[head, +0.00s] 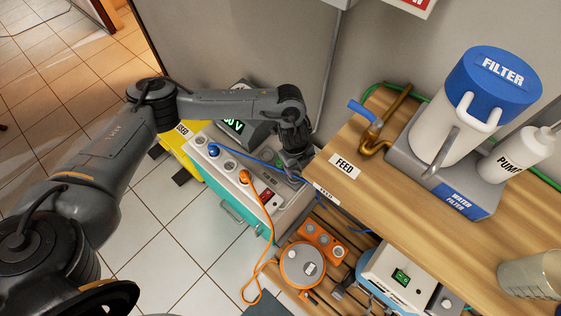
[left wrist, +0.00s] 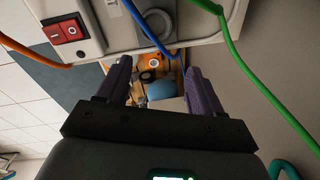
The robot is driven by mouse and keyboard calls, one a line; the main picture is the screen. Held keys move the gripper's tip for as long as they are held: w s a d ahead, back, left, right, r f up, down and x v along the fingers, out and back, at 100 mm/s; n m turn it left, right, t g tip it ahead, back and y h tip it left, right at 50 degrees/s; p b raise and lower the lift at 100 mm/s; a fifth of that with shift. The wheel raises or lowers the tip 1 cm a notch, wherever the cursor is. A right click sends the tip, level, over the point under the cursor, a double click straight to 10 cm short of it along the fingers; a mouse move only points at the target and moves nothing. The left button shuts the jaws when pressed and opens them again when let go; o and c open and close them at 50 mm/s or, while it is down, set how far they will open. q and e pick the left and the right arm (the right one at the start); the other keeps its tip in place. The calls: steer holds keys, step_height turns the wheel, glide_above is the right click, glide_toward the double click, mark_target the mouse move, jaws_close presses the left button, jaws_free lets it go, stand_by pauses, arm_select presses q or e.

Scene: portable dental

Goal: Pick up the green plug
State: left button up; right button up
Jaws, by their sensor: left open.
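The green plug itself is not clearly visible. A green cable (left wrist: 262,88) runs down the right side of the left wrist view, and its upper end leaves the top edge above the power box. My left gripper (head: 294,160) is at the right end of the power box (head: 222,160), beside the wooden table, and hides part of the box. In the left wrist view my two dark fingers (left wrist: 160,82) are apart, with nothing held between them. The green cable passes beyond the right finger. My right gripper is not in view.
A blue plug (head: 213,150) and an orange plug (head: 243,177) sit on the power box, near a red switch (head: 267,196). A blue cable (left wrist: 150,32) crosses the box's edge near my fingers. The wooden table (head: 350,135) stands close to the right.

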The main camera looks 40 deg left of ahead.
arm_select(q)
steer(key=shift+n+g+y, duration=0.5)
steer(key=shift+n+y, duration=0.1)
steer(key=a, duration=0.2)
steer(key=a+r, duration=0.1)
steer(key=a, duration=0.2)
steer(key=a+r, duration=0.1)
steer(key=a, duration=0.1)
steer(key=shift+w+a+r, duration=0.25)
steer(key=shift+a, duration=0.05)
steer(key=shift+a+f, duration=0.15)
steer(key=shift+a, duration=0.1)
step_height(320, 180, down, 5)
steer(key=b, duration=0.3)
step_height(320, 180, down, 4)
steer(key=b, duration=0.3)
steer(key=shift+f, duration=0.15)
steer(key=shift+f+b, duration=0.4)
steer(key=shift+b, duration=0.05)
